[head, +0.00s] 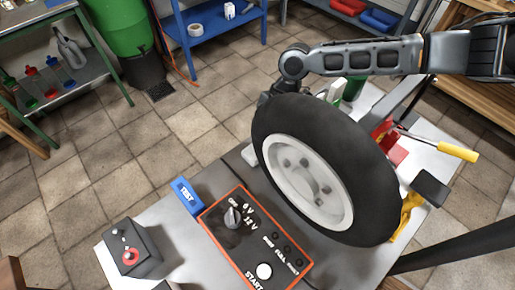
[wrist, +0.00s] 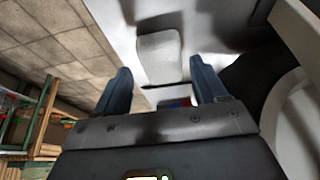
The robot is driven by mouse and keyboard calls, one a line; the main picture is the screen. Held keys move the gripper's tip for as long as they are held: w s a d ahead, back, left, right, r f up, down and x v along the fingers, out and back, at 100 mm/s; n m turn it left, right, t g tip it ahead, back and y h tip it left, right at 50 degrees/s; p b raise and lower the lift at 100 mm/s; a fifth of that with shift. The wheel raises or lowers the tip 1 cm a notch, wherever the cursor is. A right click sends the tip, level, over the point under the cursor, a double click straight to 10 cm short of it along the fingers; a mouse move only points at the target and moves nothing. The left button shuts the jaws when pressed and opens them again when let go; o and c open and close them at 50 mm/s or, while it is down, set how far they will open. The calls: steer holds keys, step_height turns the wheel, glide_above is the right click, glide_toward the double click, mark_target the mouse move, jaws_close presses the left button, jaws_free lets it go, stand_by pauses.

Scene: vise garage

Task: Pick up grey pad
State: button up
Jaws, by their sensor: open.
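The grey pad (wrist: 160,58) is a light, rounded flat piece on the table, seen in the wrist view beyond and between my fingers. In the head view a small part of it (head: 249,155) seems to show at the left edge of the wheel, which hides the rest. My gripper (wrist: 163,78) is open, with its two blue-grey fingers apart and nothing between their tips. In the head view my gripper is mostly hidden behind the top left of the wheel. I cannot tell the exact gap between fingertips and pad.
A large black wheel (head: 375,170) with a white rim stands upright beside my gripper. A tester panel (head: 235,247), a blue TEST block (head: 187,195) and a black box with a red knob (head: 135,262) are near.

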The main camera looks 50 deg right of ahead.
steer(key=x, duration=0.4)
steer(key=shift+c, duration=0.2)
steer(key=c, duration=0.7)
steer(key=shift+r, duration=0.4)
steer(key=s+d+b, duration=0.1)
steer(key=d, duration=0.3)
steer(key=d+b, duration=0.1)
steer(key=d, duration=0.3)
steer(key=s+d+b, duration=0.1)
steer(key=d, duration=0.3)
steer(key=shift+s+d+b, duration=0.2)
steer(key=shift+s+b, duration=0.1)
step_height(320, 180, up, 14)
steer(key=shift+d+r, duration=0.1)
steer(key=shift+d, duration=0.1)
